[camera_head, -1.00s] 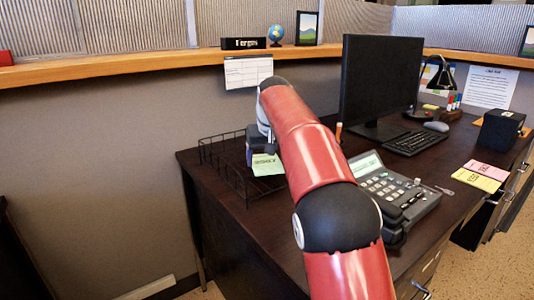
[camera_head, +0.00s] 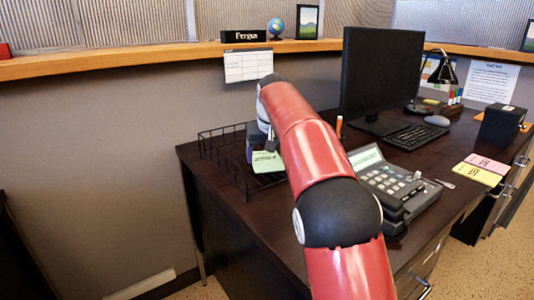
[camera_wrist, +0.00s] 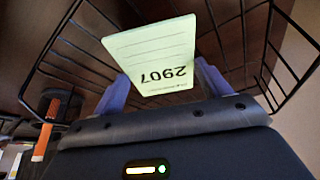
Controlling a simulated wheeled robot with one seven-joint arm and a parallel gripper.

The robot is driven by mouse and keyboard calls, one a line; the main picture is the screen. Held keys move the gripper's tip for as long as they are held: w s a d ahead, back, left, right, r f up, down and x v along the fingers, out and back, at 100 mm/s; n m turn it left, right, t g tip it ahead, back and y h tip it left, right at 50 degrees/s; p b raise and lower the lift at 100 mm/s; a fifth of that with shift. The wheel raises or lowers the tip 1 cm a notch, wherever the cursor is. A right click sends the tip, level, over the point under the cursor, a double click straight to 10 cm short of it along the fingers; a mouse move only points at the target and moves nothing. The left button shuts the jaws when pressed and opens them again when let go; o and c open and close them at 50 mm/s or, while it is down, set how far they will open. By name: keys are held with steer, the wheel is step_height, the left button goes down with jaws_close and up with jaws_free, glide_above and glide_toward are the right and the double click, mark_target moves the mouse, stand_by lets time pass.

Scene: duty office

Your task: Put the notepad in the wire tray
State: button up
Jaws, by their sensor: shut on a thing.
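The notepad is pale green with printed lines and the number 2907, upside down in the wrist view (camera_wrist: 150,50); it also shows in the head view (camera_head: 267,163). My gripper (camera_wrist: 160,88) is shut on its near edge with two blue-purple fingers. In the head view my gripper (camera_head: 262,143) is partly hidden by my red arm. The black wire tray (camera_head: 213,146) stands at the desk's left back corner. The notepad is over the tray's area, with tray wires (camera_wrist: 240,15) around it in the wrist view. I cannot tell whether it touches the tray floor.
A desk phone (camera_head: 400,190) stands right of the tray, beside my arm. A monitor (camera_head: 380,75) and keyboard (camera_head: 412,140) are farther back. Pink (camera_head: 487,163) and yellow (camera_head: 478,174) notes lie at the right edge. A partition (camera_head: 110,130) rises behind the tray.

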steer(key=shift+f, duration=0.15)
steer(key=o, duration=1.1)
